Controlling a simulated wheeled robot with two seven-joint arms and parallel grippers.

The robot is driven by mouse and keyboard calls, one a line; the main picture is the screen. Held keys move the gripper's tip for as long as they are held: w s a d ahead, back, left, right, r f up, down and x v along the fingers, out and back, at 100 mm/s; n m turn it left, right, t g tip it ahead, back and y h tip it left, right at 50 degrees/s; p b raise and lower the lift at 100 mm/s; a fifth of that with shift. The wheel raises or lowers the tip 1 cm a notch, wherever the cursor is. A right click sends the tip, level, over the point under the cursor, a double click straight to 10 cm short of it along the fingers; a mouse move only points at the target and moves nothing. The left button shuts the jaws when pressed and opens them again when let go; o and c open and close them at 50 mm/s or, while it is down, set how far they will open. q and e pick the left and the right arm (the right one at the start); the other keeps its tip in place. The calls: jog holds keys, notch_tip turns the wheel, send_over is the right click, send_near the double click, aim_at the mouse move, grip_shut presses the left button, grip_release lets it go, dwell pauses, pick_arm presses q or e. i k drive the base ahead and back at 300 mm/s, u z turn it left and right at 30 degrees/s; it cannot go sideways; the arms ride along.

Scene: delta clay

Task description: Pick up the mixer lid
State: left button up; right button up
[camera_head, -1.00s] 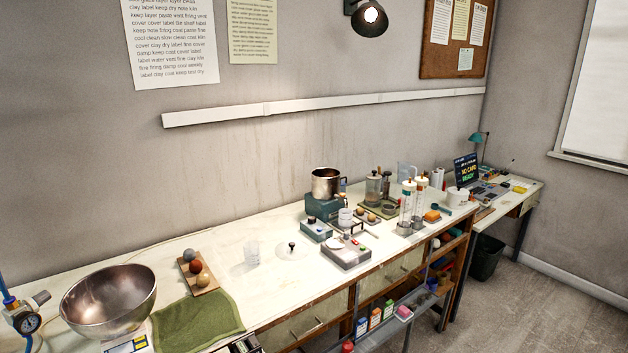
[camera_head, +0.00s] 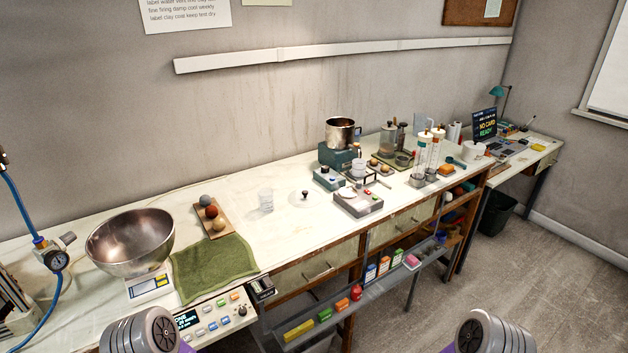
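A flat, pale round lid with a small dark knob (camera_head: 305,197) lies on the white bench top near the middle of the view. I take it to be the mixer lid. The mixer (camera_head: 338,156) stands behind it to the right, a teal base with a shiny metal pot (camera_head: 340,131) on top, and the pot is open. Parts of my two arms show at the bottom edge, left and right. Neither of my grippers is in view.
A clear glass (camera_head: 266,200) stands just left of the lid. A board with several balls (camera_head: 212,219), a green cloth (camera_head: 214,266) and a metal bowl (camera_head: 132,243) are further left. An open shelf (camera_head: 340,311) hangs below the bench front.

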aim_at(302, 198)
jog(key=u, duration=0.3)
jog(key=k, duration=0.35)
jog(key=z, duration=1.45)
jog(key=i, duration=1.1)
jog(key=u, duration=0.55)
jog(key=i, duration=0.8)
jog(key=u, duration=0.7)
